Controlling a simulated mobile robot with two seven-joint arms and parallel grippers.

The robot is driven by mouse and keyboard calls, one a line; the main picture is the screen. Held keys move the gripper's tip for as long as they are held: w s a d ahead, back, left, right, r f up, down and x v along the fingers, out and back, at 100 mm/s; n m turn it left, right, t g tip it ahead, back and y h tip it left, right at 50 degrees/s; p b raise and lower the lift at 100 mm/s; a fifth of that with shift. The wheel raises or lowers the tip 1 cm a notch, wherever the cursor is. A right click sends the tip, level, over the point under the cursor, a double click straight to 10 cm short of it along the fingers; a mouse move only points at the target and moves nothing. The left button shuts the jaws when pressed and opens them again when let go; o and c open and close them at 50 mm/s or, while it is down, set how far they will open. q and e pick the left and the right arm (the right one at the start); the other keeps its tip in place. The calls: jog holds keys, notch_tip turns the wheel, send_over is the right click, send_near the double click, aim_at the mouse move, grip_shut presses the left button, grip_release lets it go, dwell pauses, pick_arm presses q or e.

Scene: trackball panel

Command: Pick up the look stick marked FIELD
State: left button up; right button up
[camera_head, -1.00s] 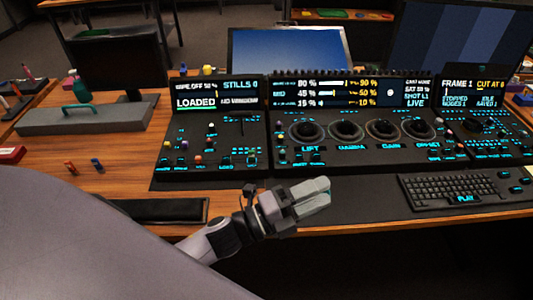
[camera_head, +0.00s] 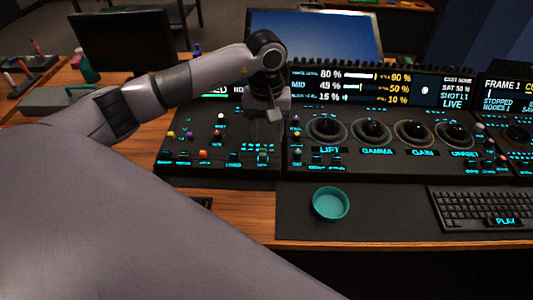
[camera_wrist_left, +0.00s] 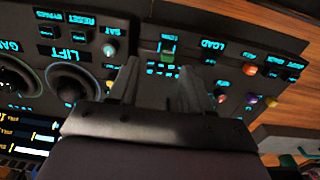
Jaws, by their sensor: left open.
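I cannot make out a stick marked FIELD; no such lettering is legible. My left gripper (camera_head: 270,108) points down over the left section of the control panel (camera_head: 178,172), above its upper right part. In the left wrist view, its two fingers (camera_wrist_left: 157,82) stand apart with nothing seen held between them. A small green-lit piece (camera_wrist_left: 168,49) on the panel shows just beyond the fingertips; it also shows in the head view (camera_head: 262,155). My forearm covers the table area left of the panel. My right gripper is not in view.
Coloured knobs, including an orange one (camera_head: 203,152), rise from the left panel section. Large trackballs (camera_head: 327,130) lie to the right. A teal dish (camera_head: 331,204) sits on the dark mat in front, left of a keyboard (camera_head: 480,212). A grey case (camera_head: 35,112) stands at left.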

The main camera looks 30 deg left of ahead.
aim_at(262, 149)
pick_arm(q)
jog(key=shift+a+f, duration=0.25)
jog(key=shift+f, duration=0.05)
jog(key=f, duration=0.1)
jog(key=f+p, duration=0.1)
jog(key=f, duration=0.3)
jog(key=shift+s+a, duration=0.15)
jog(key=shift+a, duration=0.2)
jog(key=shift+f, duration=0.6)
grip_shut()
